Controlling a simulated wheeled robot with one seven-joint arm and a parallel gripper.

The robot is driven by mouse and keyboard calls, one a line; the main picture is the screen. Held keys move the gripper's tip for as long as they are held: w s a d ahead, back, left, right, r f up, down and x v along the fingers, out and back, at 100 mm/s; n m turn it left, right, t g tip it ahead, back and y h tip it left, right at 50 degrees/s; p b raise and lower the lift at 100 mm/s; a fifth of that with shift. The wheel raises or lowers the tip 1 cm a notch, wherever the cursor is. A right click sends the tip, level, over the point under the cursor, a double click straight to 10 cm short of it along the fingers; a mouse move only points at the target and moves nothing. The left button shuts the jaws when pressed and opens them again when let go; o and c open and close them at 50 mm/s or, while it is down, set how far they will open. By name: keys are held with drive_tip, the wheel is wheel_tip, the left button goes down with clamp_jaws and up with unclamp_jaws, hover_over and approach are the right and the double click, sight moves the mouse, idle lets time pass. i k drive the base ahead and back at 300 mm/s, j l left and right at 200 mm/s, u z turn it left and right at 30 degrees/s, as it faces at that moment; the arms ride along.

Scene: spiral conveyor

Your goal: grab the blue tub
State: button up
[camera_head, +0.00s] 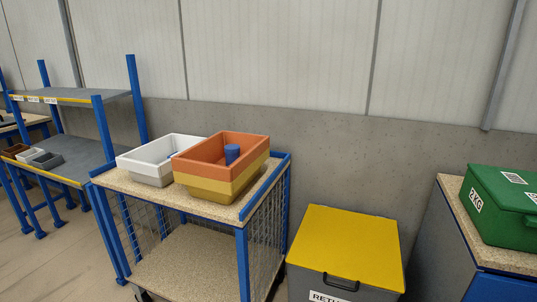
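A small blue cylinder, which looks like the blue tub (232,154), stands upright inside an orange bin (205,170). The bin's wall hides its lower part. The orange bin is stacked on or in a yellow bin (215,192) on the speckled top of a blue-framed mesh cart. A small bit of blue (171,155) also shows inside the white bin (150,174) beside it, mostly hidden, so I cannot tell what it is. My gripper is not in view.
The cart's top (200,209) has a raised blue edge at right. A grey box with a yellow lid (350,245) stands right of it. A green case (505,205) sits on a counter at far right. Blue shelving (85,165) with small bins stands at left.

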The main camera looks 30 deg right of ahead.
sight(233, 151)
drive_tip(key=i+z, duration=0.1)
drive_tip(key=z, duration=0.15)
drive_tip(key=i+j, duration=0.15)
drive_tip(key=i, duration=0.35)
drive_tip(key=i+j+u, duration=0.15)
drive_tip(key=i, duration=0.3)
drive_tip(key=i+j+u, duration=0.15)
drive_tip(key=i, duration=0.25)
drive_tip(key=i+u, duration=0.15)
drive_tip(key=i, duration=0.2)
drive_tip(key=z, duration=0.2)
